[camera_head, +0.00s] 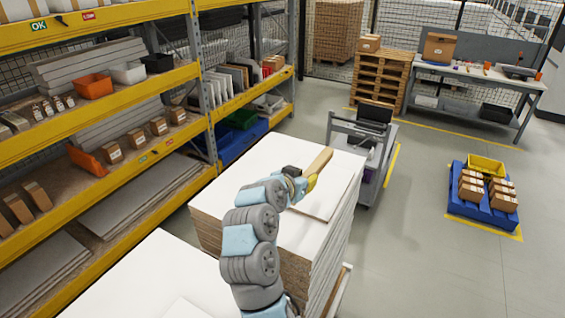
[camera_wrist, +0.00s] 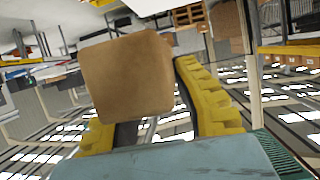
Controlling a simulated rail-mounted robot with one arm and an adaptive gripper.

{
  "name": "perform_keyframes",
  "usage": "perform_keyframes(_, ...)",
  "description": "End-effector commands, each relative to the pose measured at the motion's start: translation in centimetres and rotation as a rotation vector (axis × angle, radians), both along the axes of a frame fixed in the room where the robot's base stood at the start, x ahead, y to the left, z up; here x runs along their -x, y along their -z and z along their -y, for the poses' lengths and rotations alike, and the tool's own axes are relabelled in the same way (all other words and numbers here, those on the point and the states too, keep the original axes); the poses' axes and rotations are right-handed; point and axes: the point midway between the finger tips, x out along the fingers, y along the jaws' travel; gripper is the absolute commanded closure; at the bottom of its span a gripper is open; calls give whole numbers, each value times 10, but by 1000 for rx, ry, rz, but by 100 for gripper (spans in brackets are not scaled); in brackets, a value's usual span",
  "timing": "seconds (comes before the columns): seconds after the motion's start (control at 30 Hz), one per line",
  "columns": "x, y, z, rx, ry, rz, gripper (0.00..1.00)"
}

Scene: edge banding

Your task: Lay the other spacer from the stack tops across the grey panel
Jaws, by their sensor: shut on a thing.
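My gripper (camera_head: 311,181) has yellow fingers and is above the white-topped panel stack (camera_head: 262,158) in the head view. It is shut on a tan wooden spacer (camera_head: 320,160), which sticks up and away from the fingers. In the wrist view the spacer's brown end (camera_wrist: 127,80) fills the space between the ribbed yellow fingers (camera_wrist: 150,125). A separate thin pale panel (camera_head: 325,205) lies on the right part of the stack top under my gripper; I cannot tell whether it is the grey panel. No second spacer can be made out.
A second white-topped stack (camera_head: 150,275) is nearer, at the lower left. Yellow shelving (camera_head: 150,85) stands close on the left. A grey cart (camera_head: 362,150) is behind the stack. A blue pallet (camera_head: 483,212) with boxes is on the right. The floor between is clear.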

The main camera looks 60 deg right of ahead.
Motion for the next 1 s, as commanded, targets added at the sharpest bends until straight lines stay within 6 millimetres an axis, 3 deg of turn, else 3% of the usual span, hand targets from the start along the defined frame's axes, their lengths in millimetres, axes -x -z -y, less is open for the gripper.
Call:
perform_keyframes(0.3,-1,-1,-4,1,-8,0,100)
perform_keyframes(0.47,-27,1,-22,2,-82,0,100)
perform_keyframes(0.67,-93,7,-79,5,-288,0,100)
perform_keyframes(1.0,-187,22,-212,1,-660,-2,100)
